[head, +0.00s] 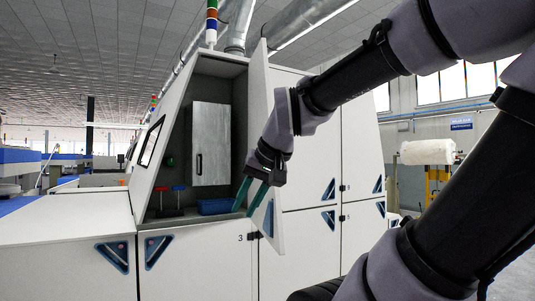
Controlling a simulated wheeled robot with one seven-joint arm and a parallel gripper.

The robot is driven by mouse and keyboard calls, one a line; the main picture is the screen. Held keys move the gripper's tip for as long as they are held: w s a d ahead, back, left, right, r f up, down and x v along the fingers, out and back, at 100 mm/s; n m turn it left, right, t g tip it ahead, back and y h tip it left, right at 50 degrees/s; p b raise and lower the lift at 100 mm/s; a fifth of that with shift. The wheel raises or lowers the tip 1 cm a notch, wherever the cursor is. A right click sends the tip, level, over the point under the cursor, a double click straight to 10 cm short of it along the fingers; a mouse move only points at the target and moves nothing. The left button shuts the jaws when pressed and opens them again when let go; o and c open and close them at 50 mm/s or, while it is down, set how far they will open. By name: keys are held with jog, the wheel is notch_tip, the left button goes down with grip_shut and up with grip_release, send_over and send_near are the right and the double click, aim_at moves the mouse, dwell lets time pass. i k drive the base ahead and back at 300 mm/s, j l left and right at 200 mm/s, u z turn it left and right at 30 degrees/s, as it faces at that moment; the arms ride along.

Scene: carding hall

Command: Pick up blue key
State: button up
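The blue key (178,188) is a small upright T-shaped piece with a blue handle inside the open machine cabinet. Its lower end meets a dark base on the cabinet floor; the detail there is too small to tell. A similar red key (161,189) stands just to its left. My gripper (244,211) is to the right of the blue key, in front of the cabinet opening near the open door. Its two teal fingers point down and are spread apart, with nothing visible between them. The gripper is apart from the key.
A blue bin (215,206) sits on the cabinet floor between the key and my gripper. A grey box (210,145) with a handle hangs above it. The cabinet door (260,130) stands open beside my gripper. A white counter (60,217) extends left.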

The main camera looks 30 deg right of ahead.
aim_at(178, 188)
jog(key=k+l, duration=0.15)
jog(key=l, duration=0.2)
jog(key=k+l, duration=0.15)
jog(key=l, duration=0.25)
jog(key=k+l, duration=0.15)
jog(key=l, duration=0.2)
jog(key=k+l+u, duration=0.1)
jog(key=l, duration=0.3)
jog(key=k+l, duration=0.2)
jog(key=l, duration=0.15)
jog(key=k+l, duration=0.15)
jog(key=l, duration=0.2)
jog(key=i+l+u, duration=0.25)
jog(key=i+l, duration=0.4)
jog(key=i, duration=0.2)
jog(key=i+l+u, duration=0.3)
jog(key=i+l, duration=0.45)
jog(key=l, duration=0.1)
